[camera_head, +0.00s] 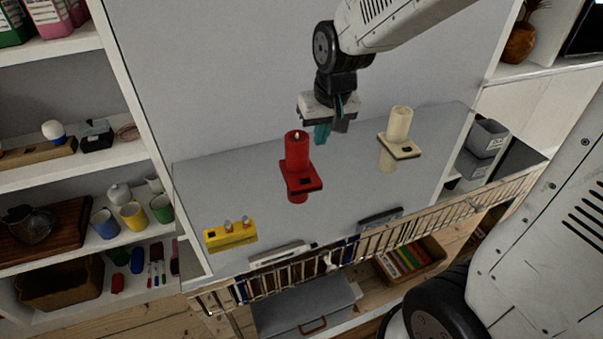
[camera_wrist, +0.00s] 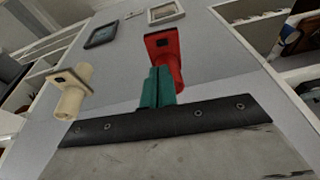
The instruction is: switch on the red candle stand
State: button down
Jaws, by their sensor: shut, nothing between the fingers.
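The red candle stand (camera_head: 301,178) has a red candle on a square red base with a small dark spot on the base's front part. It stands upright on the grey shelf top (camera_head: 350,190), near its middle. In the wrist view the red candle stand (camera_wrist: 162,45) appears just beyond my fingertips, its dark spot on the far side. My gripper (camera_head: 325,132) is shut and empty, with teal fingers pointing down, behind and slightly right of the candle. In the wrist view my gripper (camera_wrist: 158,88) overlaps part of the candle; I cannot tell whether it touches.
A cream candle stand (camera_head: 400,135) stands to the right; it also shows in the wrist view (camera_wrist: 72,95). A yellow block with knobs (camera_head: 230,234) is at front left. A dark-framed panel (camera_head: 380,217) and a pale one (camera_head: 283,254) lie near the front wire rail (camera_head: 440,228).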

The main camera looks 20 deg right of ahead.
jog(key=w+f, duration=0.2)
jog(key=w, duration=0.1)
jog(key=w+f, duration=0.1)
jog(key=shift+w+a+f, duration=0.2)
jog(key=shift+a, duration=0.1)
jog(key=shift+f, duration=0.1)
send_near(301, 180)
jog(key=x, duration=0.5)
jog(key=shift+w+d+f, duration=0.1)
jog(key=shift+w, duration=0.05)
jog(key=shift+f, duration=0.65)
